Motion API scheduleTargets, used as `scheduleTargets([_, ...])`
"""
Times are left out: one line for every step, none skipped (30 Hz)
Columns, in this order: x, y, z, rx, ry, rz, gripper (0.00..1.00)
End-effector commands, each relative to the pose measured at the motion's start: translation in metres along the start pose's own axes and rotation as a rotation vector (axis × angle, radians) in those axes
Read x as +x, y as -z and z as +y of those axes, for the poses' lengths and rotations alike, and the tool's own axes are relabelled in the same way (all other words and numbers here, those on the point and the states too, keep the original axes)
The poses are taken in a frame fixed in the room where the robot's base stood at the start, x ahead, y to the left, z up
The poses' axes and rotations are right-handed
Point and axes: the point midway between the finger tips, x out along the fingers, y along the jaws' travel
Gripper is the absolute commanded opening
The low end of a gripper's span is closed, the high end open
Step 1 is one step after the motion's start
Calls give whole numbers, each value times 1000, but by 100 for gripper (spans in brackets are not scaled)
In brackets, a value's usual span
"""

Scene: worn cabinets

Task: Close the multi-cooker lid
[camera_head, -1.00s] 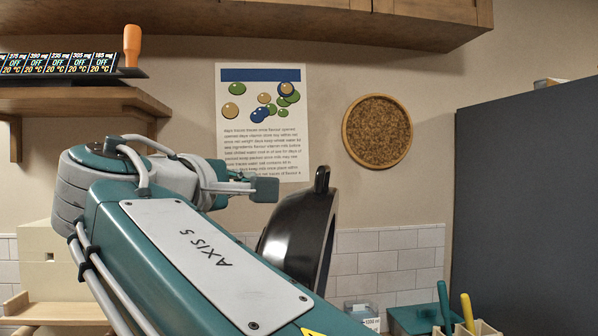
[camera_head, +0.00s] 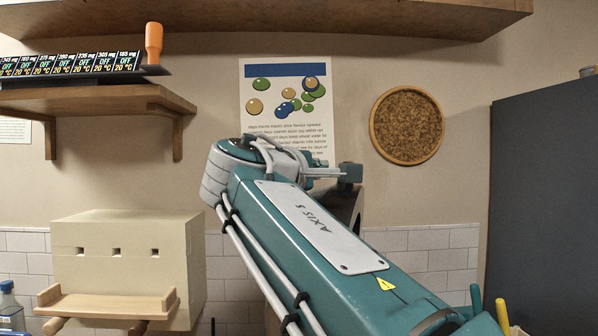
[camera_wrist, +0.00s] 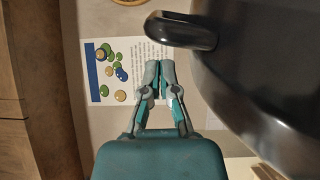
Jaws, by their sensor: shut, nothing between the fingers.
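The black multi-cooker lid (camera_wrist: 260,70) stands raised and fills the right side of the wrist view. Its loop handle (camera_wrist: 182,30) sticks out toward the left there. In the head view only a dark sliver of the lid (camera_head: 346,205) shows behind my arm; the cooker's body is hidden. My gripper (camera_wrist: 159,72) is shut and empty, with its fingertips together. In the wrist view it appears just below the handle and left of the lid's surface, with a visible gap. In the head view its end (camera_head: 350,173) shows beyond my arm, in front of the poster.
A beige box (camera_head: 125,245) with a wooden ledge stands at left, below a wall shelf (camera_head: 95,98). A dark tall cabinet (camera_head: 545,200) bounds the right. Upright utensil handles (camera_head: 475,300) show at lower right. A wooden cabinet (camera_head: 300,15) hangs overhead.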

Motion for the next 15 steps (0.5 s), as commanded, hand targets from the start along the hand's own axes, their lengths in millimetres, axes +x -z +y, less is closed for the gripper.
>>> scheduleTargets([1,-8,0,1,-1,-1,0])
scheduleTargets([2,-10,0,0,-1,0,0])
scheduleTargets([3,-13,0,0,-1,0,0])
scheduleTargets([3,-16,0,-1,0,0,0])
scheduleTargets([4,-18,0,-1,0,0,0])
scheduleTargets([4,-20,0,0,0,0,0])
scheduleTargets([5,-21,0,0,0,1,0])
scheduleTargets([5,-21,0,0,0,1,0])
scheduleTargets([5,-22,0,0,0,1,0])
scheduleTargets([5,-22,0,-1,0,1,0])
scheduleTargets([6,-22,0,0,1,2,0])
scheduleTargets([6,-23,0,0,1,2,0])
scheduleTargets([6,-23,0,1,1,2,0])
scheduleTargets([6,-24,0,1,1,2,0])
scheduleTargets([7,-24,0,1,1,2,0])
